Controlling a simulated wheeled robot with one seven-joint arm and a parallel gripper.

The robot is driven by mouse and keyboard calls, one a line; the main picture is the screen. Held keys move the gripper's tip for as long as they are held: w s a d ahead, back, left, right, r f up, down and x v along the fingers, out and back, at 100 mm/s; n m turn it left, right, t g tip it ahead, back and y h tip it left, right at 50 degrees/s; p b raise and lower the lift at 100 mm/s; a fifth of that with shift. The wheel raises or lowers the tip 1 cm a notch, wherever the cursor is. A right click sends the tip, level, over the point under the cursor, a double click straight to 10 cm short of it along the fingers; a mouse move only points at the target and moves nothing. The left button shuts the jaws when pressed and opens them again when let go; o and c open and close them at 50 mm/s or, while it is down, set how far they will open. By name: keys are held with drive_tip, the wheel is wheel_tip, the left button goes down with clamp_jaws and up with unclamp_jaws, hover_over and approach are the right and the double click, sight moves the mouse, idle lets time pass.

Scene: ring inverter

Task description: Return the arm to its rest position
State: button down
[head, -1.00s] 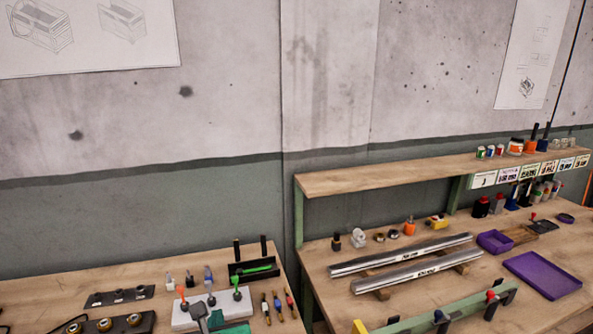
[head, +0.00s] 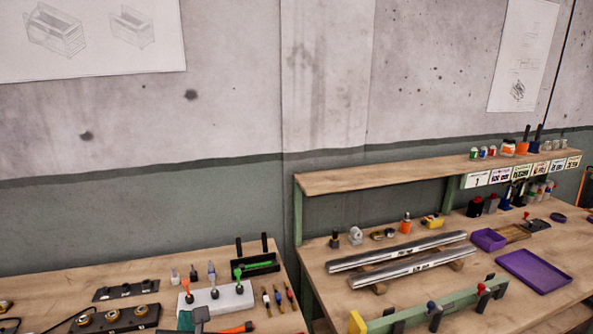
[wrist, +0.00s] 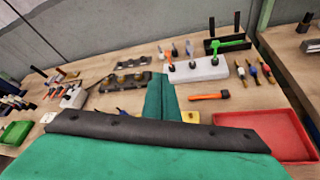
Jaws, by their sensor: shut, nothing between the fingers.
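My gripper (wrist: 162,97) shows in the wrist view as teal fingers close together beyond a dark bar and a wide teal body. It is shut and holds nothing. It appears above the left workbench (wrist: 130,105), pointing toward the back. In the head view only a teal part of my gripper (head: 194,319) shows at the bottom edge, in front of the white block (head: 216,298). The rest of my arm is out of view there.
The white block holds upright coloured-handled tools. An orange-handled tool (wrist: 208,96) lies before it. A red tray (wrist: 265,133) is at right and a green tray (wrist: 15,133) at left. The wall stands behind.

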drive_tip(key=s+a+r+m+t+y, duration=0.25)
drive_tip(key=a+r+m+y, duration=0.2)
drive_tip(key=m, duration=0.65)
drive_tip(key=s+d+f+m+t+h, duration=0.2)
drive_tip(key=s+d+f+m+h, duration=0.2)
drive_tip(key=d+f+m, duration=0.45)
drive_tip(key=s+d+f+m+t+h, duration=0.2)
drive_tip(key=s+d+f+m+h, duration=0.3)
drive_tip(key=f+m, duration=0.55)
drive_tip(key=s+d+f+m+g, duration=0.1)
drive_tip(key=s+d+f+m, duration=0.1)
drive_tip(key=s, duration=0.6)
drive_tip(key=s+d+f+m+h, duration=0.1)
drive_tip(key=s+d+f+m, duration=0.1)
drive_tip(key=s+d, duration=0.5)
drive_tip(key=s+d+f+m+g+h, duration=0.1)
drive_tip(key=s+d+f, duration=0.3)
drive_tip(key=s, duration=0.4)
drive_tip(key=shift+s+d+f+m+g, duration=0.35)
drive_tip(key=shift+d+m, duration=0.3)
drive_tip(key=shift+m, duration=0.15)
